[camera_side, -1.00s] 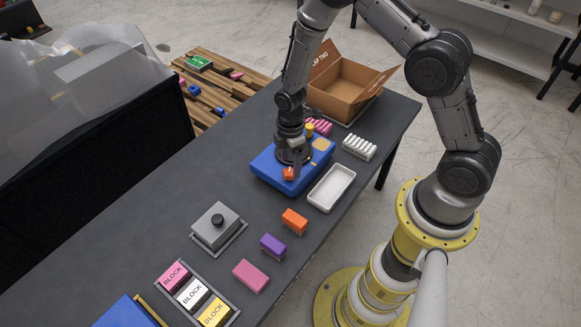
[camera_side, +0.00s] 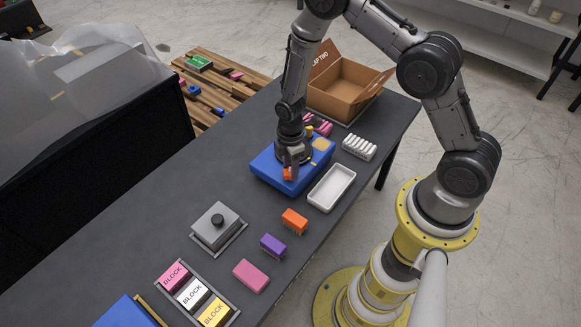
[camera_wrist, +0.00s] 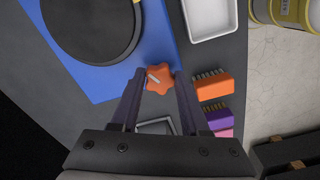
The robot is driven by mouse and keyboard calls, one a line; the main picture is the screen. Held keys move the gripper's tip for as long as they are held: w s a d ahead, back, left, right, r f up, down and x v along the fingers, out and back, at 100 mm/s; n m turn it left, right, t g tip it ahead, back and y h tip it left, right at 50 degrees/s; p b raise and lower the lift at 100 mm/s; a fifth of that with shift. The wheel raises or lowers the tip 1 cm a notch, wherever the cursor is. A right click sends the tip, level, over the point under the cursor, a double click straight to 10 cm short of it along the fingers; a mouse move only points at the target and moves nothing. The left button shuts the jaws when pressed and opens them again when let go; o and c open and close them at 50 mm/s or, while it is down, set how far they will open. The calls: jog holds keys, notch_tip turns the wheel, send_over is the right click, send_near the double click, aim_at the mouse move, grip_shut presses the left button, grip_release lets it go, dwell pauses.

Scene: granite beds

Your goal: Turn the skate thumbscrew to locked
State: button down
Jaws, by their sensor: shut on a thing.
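The skate thumbscrew is an orange star-shaped knob (camera_wrist: 158,79) with a pale mark on its top. It sits by the edge of the blue block (camera_wrist: 118,82), and it also shows as a small orange spot in the side view (camera_side: 288,173). My gripper (camera_wrist: 158,85) is shut on the knob, a finger on each side, pointing down at it. In the side view my gripper (camera_side: 290,168) stands over the front of the blue block (camera_side: 265,166). The pale mark points up and to the left in the wrist view. The lock markings cannot be made out.
A white tray (camera_side: 312,196) lies right of the blue block. Orange (camera_side: 294,221) and purple (camera_side: 273,246) brushes, a pink block (camera_side: 251,276) and a grey lidded box (camera_side: 217,226) stand nearer the front. A cardboard box (camera_side: 330,99) is behind. A dark disc (camera_wrist: 90,25) lies on the blue block.

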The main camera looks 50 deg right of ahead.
jog(key=shift+m, duration=0.3)
jog(key=m, duration=0.5)
jog(key=shift+s+a+m, duration=0.1)
jog(key=shift+m, duration=0.2)
jog(key=m, duration=1.1)
jog(key=shift+a+m, duration=0.2)
jog(key=shift+m, duration=0.2)
jog(key=m, duration=0.6)
jog(key=shift+a, duration=0.1)
jog(key=shift+c, duration=2)
grip_release()
